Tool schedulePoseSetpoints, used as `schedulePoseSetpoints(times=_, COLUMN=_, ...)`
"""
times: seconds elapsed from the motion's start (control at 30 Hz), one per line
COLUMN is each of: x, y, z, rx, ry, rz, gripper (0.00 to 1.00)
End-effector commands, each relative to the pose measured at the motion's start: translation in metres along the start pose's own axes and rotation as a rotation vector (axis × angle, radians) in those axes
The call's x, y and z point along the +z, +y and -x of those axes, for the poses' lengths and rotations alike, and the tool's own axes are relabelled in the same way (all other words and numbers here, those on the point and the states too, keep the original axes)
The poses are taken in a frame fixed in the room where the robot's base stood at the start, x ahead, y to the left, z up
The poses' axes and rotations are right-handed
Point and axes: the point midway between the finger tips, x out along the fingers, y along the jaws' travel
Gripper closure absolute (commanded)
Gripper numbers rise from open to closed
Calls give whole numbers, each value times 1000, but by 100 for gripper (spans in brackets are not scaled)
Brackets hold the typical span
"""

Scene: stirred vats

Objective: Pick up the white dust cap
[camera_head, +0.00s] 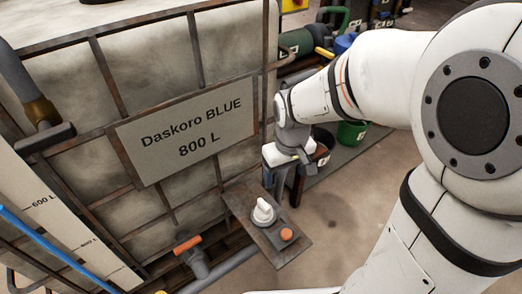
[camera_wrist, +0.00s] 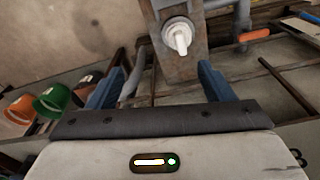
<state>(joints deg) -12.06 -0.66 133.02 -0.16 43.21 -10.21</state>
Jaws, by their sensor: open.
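The white dust cap (camera_head: 263,211) sits on a rusty metal plate (camera_head: 243,203) that juts out at the foot of the tank cage. In the wrist view the cap (camera_wrist: 180,36) shows as a round white piece with a knob, beyond the fingertips and near the top edge. My gripper (camera_head: 285,180) is open and empty, pointing down just behind and to the right of the cap in the head view. In the wrist view its blue-grey fingers (camera_wrist: 164,78) stand wide apart, and the cap is clear of both.
An orange knob (camera_head: 286,235) stands on the same plate beside the cap. An orange valve handle (camera_head: 187,243) is on the pipe to the left. The caged tank, labelled Daskoro BLUE (camera_head: 190,125), rises behind. A green bucket (camera_head: 352,133) stands further back. Bare floor lies right of the plate.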

Motion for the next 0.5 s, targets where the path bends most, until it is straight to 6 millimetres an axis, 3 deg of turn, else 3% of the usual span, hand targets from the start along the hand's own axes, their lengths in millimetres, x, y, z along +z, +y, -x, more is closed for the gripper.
schedulePoseSetpoints(times=0.03, x=-8, y=-8, z=-45, rx=-6, ry=-22, rz=43, gripper=25)
schedulePoseSetpoints(times=0.2, x=-29, y=-26, z=-108, rx=-18, ry=-60, rz=150, gripper=25)
schedulePoseSetpoints(times=0.5, x=-36, y=-35, z=-148, rx=-24, ry=-76, rz=201, gripper=25)
